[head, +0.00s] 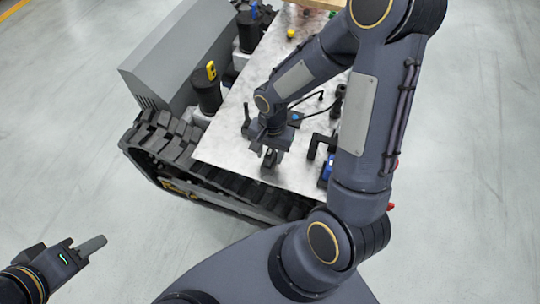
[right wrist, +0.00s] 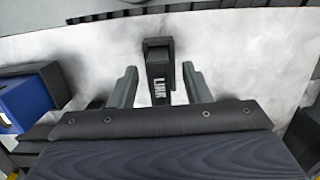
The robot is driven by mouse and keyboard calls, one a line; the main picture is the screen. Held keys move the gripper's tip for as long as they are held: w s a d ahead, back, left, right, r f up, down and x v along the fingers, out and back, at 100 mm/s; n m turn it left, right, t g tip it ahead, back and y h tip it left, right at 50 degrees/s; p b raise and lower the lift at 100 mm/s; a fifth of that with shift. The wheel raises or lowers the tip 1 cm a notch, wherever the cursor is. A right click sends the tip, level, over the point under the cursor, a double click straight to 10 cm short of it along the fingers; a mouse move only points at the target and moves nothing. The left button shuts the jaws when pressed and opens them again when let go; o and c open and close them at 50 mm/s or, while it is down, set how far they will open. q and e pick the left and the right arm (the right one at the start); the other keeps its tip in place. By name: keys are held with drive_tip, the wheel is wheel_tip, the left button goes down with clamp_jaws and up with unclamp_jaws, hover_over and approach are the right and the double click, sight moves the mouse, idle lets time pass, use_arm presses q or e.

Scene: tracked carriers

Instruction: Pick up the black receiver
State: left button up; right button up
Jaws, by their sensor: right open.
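A black receiver (right wrist: 158,57) with white lettering stands on the pale top plate in the right wrist view. My right gripper (right wrist: 160,82) is open, with one finger on each side of the receiver and a gap on both sides. The receiver's near end is hidden behind the gripper body. In the head view my right gripper (head: 271,157) points down at the near part of the plate and largely covers the receiver. My left gripper (head: 91,246) is over the floor at lower left, away from the carrier. It is seen side-on, so its opening cannot be judged.
The pale plate (head: 225,143) tops a tracked carrier with black tracks (head: 165,140) and a grey box (head: 180,55). Black canisters (head: 207,92) stand at left.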

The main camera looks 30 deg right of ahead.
clamp_jaws()
idle(0.3)
